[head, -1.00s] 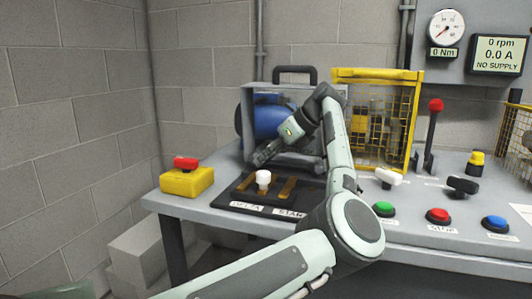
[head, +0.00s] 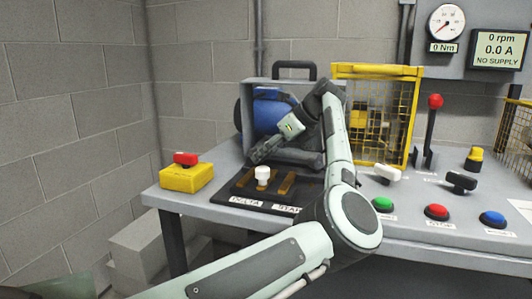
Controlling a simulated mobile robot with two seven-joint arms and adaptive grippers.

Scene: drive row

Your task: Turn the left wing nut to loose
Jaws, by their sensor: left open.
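My left gripper (head: 258,155) is open. It is in front of the grey housing (head: 315,160) with the blue motor (head: 266,110), above the back of a black plate (head: 236,192). The plate carries brass bars and a white knob (head: 262,173); its front labels read DELTA and, partly, STAR. The gripper is apart from the white knob. I cannot make out the left wing nut; my gripper and forearm cover much of the housing front. My right gripper is not in view.
A yellow box with a red button (head: 185,159) stands at the bench's left end. A yellow mesh guard (head: 380,115) stands right of the housing. A red-topped lever (head: 433,130), white and black handles (head: 462,182) and coloured push buttons (head: 436,211) fill the right side.

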